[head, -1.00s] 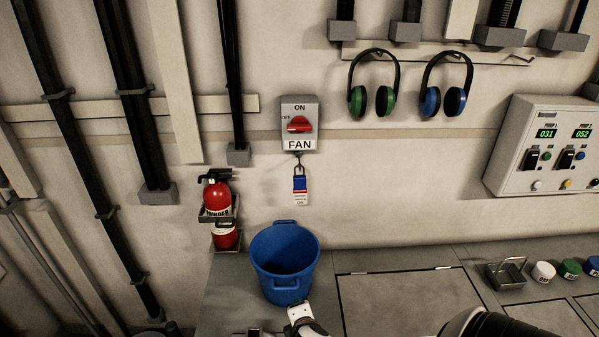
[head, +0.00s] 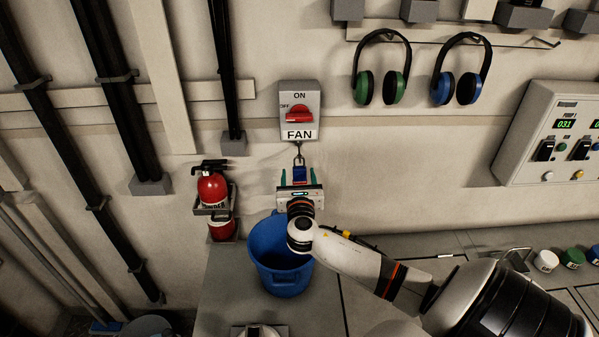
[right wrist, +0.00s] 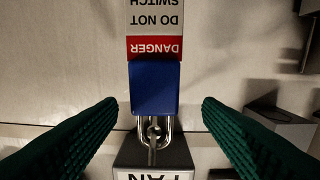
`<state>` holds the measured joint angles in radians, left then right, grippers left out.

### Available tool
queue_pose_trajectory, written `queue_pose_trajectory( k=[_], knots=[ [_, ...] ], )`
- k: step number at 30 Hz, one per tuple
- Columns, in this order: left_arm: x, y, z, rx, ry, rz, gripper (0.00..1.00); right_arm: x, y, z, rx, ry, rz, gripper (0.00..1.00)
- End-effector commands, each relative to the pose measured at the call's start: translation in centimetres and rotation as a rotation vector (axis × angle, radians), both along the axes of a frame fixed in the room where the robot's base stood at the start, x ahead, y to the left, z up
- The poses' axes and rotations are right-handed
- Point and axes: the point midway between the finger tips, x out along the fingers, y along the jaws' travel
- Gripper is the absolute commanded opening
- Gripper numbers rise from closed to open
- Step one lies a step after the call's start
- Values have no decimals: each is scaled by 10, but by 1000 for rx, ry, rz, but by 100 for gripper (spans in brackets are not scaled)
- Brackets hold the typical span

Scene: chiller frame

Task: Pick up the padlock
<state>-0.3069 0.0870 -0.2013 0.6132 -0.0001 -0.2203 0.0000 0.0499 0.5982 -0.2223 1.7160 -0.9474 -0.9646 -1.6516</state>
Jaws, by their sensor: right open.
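The blue padlock (head: 299,174) hangs by its shackle below the grey FAN switch box (head: 299,118) on the wall. A danger tag, red and white, hangs with it; the tag shows in the right wrist view (right wrist: 155,30), while my gripper hides it in the head view. My right gripper (head: 298,178) is open in front of the padlock. In the right wrist view the padlock (right wrist: 154,88) lies between the two green fingers, with a gap on each side and no contact. My left gripper is not in view.
A blue bucket (head: 276,262) stands on the grey counter below. Green and blue ear defenders (head: 462,70) hang at upper right. A control panel (head: 550,135) is on the right wall. Wall around the padlock is clear.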

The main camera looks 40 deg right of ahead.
Motion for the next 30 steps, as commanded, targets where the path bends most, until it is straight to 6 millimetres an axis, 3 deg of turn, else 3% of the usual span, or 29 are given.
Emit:
queue_pose_trajectory(
  k=[13, 23, 30],
  knots=[
    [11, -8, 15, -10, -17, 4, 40, 33, -34, -6, 2, 1, -2, 60],
    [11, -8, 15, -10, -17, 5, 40, 39, -38, -8, 3, 1, 1, 60],
    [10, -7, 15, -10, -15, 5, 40, 39, -38, -8, 3, 1, 0, 24]
  ],
)
